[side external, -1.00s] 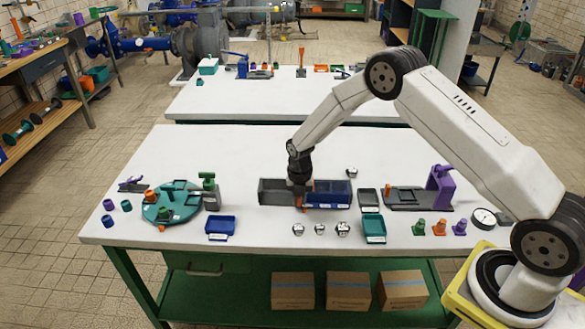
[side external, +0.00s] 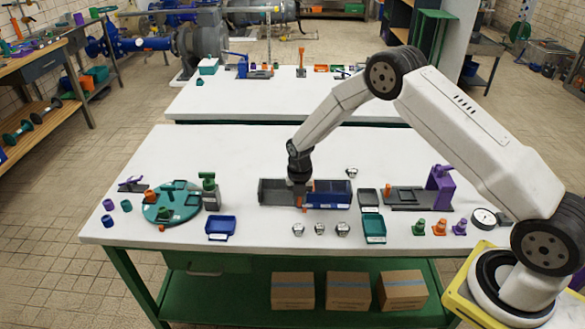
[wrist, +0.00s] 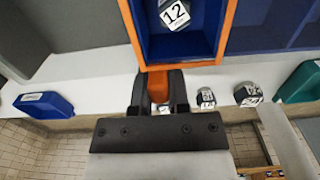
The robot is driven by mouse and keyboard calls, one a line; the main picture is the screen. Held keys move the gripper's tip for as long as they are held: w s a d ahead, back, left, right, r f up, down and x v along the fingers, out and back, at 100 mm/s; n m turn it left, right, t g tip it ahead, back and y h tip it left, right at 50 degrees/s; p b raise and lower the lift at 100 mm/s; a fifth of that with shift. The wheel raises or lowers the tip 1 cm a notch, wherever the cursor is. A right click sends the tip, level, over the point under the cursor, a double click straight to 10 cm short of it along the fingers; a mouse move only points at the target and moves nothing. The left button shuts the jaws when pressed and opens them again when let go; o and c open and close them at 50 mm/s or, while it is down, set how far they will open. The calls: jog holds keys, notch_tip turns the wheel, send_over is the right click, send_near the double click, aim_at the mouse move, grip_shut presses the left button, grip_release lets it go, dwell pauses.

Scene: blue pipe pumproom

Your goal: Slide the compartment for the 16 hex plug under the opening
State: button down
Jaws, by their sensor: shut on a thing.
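My gripper (side external: 299,189) is at the front of a long grey housing (side external: 272,197) with a blue section (side external: 330,194) on its right. In the wrist view my gripper (wrist: 158,84) is shut on an orange tab (wrist: 158,88). The tab joins the orange rim (wrist: 226,32) of a blue compartment (wrist: 192,46). A hex plug marked 12 (wrist: 175,14) lies in this compartment. More blue interior (wrist: 275,25) shows to its right, and grey housing to its left. I see no plug marked 16, and I cannot make out which part is the opening.
Several loose hex plugs stand on the table, including two in the wrist view (wrist: 206,98) (wrist: 248,94). A blue tray (side external: 221,236) and a teal tray (side external: 374,238) stand at the front. A teal turntable (side external: 157,214) is at left, a purple-post fixture (side external: 440,187) at right.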

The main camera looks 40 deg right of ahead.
jog(key=shift+w+a, duration=1.8)
jog(key=shift+a, duration=0.05)
jog(key=c, duration=0.6)
grip_release()
jog(key=shift+r, duration=0.1)
notch_tip(320, 180, up, 8)
jog(key=shift+f, duration=0.2)
